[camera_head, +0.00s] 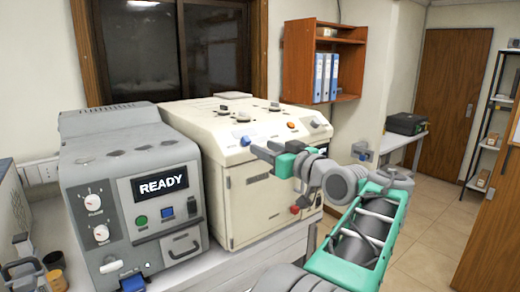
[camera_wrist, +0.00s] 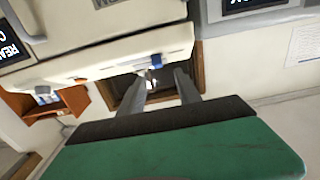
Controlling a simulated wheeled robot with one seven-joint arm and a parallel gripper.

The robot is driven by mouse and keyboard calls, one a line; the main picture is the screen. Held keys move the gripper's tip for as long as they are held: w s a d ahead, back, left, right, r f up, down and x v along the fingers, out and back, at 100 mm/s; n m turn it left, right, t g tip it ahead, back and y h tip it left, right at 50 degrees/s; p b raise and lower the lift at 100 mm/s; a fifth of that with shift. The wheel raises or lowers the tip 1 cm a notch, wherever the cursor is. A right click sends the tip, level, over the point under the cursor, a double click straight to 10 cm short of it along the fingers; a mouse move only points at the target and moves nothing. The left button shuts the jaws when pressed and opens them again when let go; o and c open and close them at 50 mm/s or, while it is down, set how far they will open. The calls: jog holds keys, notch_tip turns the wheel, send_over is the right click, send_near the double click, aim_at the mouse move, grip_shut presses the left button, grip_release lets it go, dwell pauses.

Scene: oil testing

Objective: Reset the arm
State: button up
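My arm reaches in from the lower right in the head view, with green and grey links. My gripper (camera_head: 265,150) is in front of the upper part of the cream machine (camera_head: 240,131). In the wrist view, which is upside down, my gripper (camera_wrist: 164,75) shows two grey fingers apart with nothing held between them. The cream machine (camera_wrist: 110,52) also shows there behind the fingers. I cannot tell from the views how close the fingers are to its front.
A grey machine (camera_head: 133,160) with a lit READY screen stands left of the cream machine on the bench. A wooden shelf (camera_head: 350,55) with blue binders hangs behind. A black box (camera_head: 406,124) sits on a far table. Open tiled floor (camera_head: 425,230) lies to the right.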

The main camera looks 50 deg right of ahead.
jog(key=s+d+f+m+g+h, duration=0.1)
jog(key=s+d+f+m+g, duration=0.25)
jog(key=f, duration=0.55)
jog(key=s+d+f+m+g+h, duration=0.1)
jog(key=s+d+f+m+g, duration=0.2)
jog(key=f, duration=0.7)
jog(key=s+a+f+m+g+y, duration=0.1)
jog(key=s+a+f+g, duration=0.15)
jog(key=s+f, duration=0.3)
jog(key=s+a+f+m+g+y, duration=0.1)
jog(key=s+a+f+m+g, duration=0.1)
jog(key=s+f+g, duration=0.35)
jog(key=a+f+n+g+y, duration=0.1)
jog(key=a+f, duration=0.2)
jog(key=a, duration=0.4)
jog(key=a+f+g+y, duration=0.1)
jog(key=a+f, duration=0.3)
jog(key=a, duration=0.3)
jog(key=w+a+r+n, duration=0.1)
jog(key=w+a+n, duration=0.2)
jog(key=a, duration=0.5)
jog(key=w+a+r+n+t, duration=0.1)
jog(key=w+a+n, duration=0.2)
jog(key=a, duration=0.5)
jog(key=w+a+r+n+t, duration=0.1)
jog(key=w+a+n, duration=0.3)
jog(key=a, duration=0.4)
jog(key=shift+a+y, duration=0.4)
jog(key=shift+r+n, duration=0.1)
jog(key=shift+n, duration=0.15)
